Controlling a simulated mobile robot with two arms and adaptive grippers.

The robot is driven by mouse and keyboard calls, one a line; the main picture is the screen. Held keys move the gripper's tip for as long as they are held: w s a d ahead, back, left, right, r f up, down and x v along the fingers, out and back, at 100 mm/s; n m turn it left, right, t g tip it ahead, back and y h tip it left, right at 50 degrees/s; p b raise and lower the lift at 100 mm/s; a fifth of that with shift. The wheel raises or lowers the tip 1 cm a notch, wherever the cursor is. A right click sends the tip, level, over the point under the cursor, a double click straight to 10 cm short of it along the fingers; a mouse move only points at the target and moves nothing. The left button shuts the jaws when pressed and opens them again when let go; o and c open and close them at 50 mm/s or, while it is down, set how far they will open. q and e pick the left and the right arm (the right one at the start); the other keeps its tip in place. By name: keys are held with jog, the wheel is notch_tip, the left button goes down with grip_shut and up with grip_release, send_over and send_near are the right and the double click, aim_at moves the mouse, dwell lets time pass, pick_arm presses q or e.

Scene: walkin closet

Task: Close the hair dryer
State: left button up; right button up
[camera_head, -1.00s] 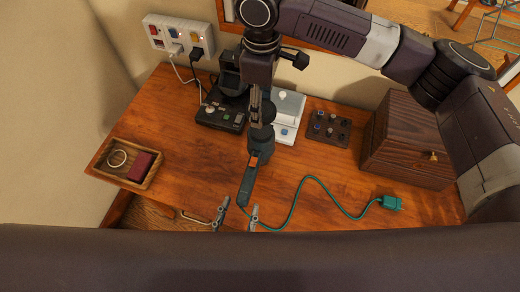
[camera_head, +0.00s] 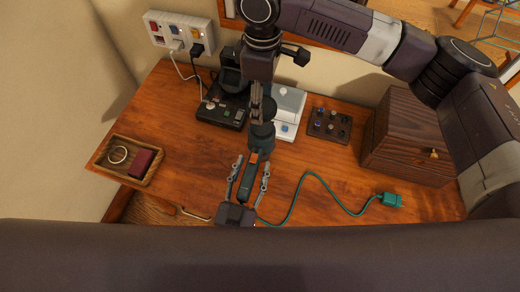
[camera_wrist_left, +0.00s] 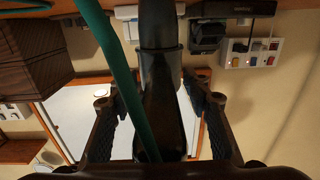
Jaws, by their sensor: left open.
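The dark green-grey hair dryer (camera_head: 262,139) is over the middle of the wooden table, its handle (camera_head: 247,180) pointing toward me, with an orange mark near the top of the handle. My left gripper (camera_head: 252,165) is open, with one finger on each side of the handle and small gaps visible. The left wrist view shows the dark handle (camera_wrist_left: 165,115) between the open fingers (camera_wrist_left: 160,98), with the green cord (camera_wrist_left: 120,75) passing in front. My right gripper (camera_head: 256,100) points down and appears shut on the dryer's barrel; its contact is partly hidden.
A wooden tray (camera_head: 98,163) is at left, a black device (camera_head: 222,113) and white device (camera_head: 288,100) behind, a knob panel (camera_head: 329,125) and wooden box (camera_head: 405,145) at right. The green cord crosses the table to a plug (camera_head: 391,200). A power strip (camera_head: 180,33) is on the wall.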

pick_arm(q)
jog(key=shift+w+d, duration=0.1)
jog(key=shift+w, duration=0.25)
grip_shut()
